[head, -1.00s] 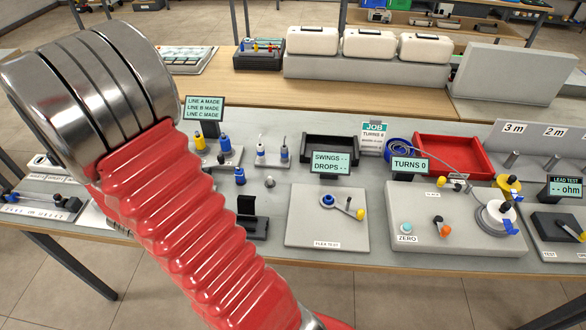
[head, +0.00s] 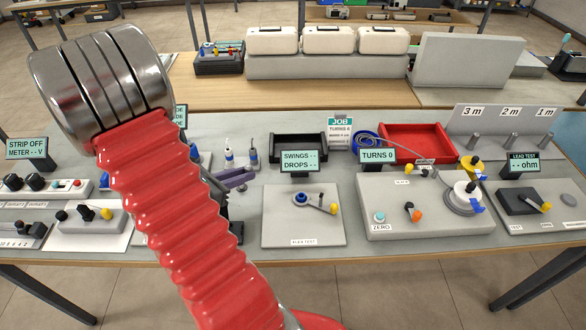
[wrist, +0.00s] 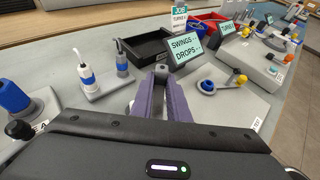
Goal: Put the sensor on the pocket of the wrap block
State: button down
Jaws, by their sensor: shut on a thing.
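My gripper (head: 243,177) has purple fingers and reaches out from behind my red arm, left of the SWINGS/DROPS display. In the wrist view the fingers are shut on a small grey piece (wrist: 160,70), which I take to be the sensor; the fingers hide most of it. The wrap block (head: 385,222) is the wide grey block under the TURNS 0 display, right of my gripper. It carries a crank, a ZERO button and a white spool (head: 462,194). I cannot tell which part of it is the pocket. It also shows in the wrist view (wrist: 243,55).
The flex test plate (head: 280,228) with a blue knob lies between my gripper and the wrap block. The SWINGS display (head: 300,162) stands upright close by. Behind are a black tray (head: 285,158), a blue cable coil (head: 366,140) and a red tray (head: 420,155).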

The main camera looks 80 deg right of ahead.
send_over(278, 173)
jog(key=w+a, duration=0.1)
jog(key=a, duration=0.2)
jog(key=f, duration=0.5)
jog(key=shift+w+d+f, duration=0.1)
jog(key=shift+w+f, duration=0.1)
jog(key=shift+f, duration=0.1)
jog(key=shift+d+f, duration=0.1)
jog(key=shift+s+d+f, duration=0.45)
jog(key=shift+d+f, duration=0.15)
jog(key=shift+s+d+f, duration=0.4)
jog(key=shift+d+f, duration=0.15)
jog(key=shift+d, duration=0.05)
jog(key=c, duration=2.2)
grip_release()
jog(key=shift+o, duration=1.1)
